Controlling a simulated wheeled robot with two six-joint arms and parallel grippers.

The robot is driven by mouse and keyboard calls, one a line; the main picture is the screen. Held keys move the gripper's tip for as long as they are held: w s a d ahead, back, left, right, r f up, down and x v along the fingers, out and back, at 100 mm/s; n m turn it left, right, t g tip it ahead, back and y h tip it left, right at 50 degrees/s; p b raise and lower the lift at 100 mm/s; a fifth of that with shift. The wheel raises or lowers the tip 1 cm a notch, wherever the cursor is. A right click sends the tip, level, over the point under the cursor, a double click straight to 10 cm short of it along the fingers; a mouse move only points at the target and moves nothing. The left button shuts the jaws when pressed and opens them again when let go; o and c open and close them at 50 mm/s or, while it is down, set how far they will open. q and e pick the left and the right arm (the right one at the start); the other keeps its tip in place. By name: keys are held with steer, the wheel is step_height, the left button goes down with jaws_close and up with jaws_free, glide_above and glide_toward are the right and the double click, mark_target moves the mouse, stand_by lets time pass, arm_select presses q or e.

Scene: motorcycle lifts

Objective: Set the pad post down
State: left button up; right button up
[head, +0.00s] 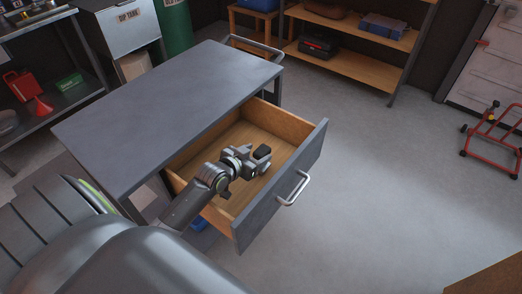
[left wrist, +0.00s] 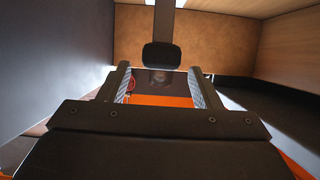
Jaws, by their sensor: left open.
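My left gripper (head: 258,163) reaches down into the open drawer (head: 312,150) of the grey workbench. In the left wrist view its two fingers (left wrist: 161,76) stand apart, so it is open. The black pad of the pad post (left wrist: 162,56) shows just beyond and between the fingertips. A dark block at the gripper's tip in the head view looks like the same pad (head: 264,152). The rest of the post is largely hidden by the gripper, and I cannot tell whether a finger touches it. My right gripper is not in view.
The drawer's wooden floor (head: 238,137) is bare around the gripper. Its front has a metal handle (head: 295,190). The grey workbench top (head: 165,105) is clear. Open floor lies to the right, with a red wheeled stand (head: 492,132) at the far right.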

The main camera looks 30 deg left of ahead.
arm_select(q)
steer(key=shift+v, duration=1.95)
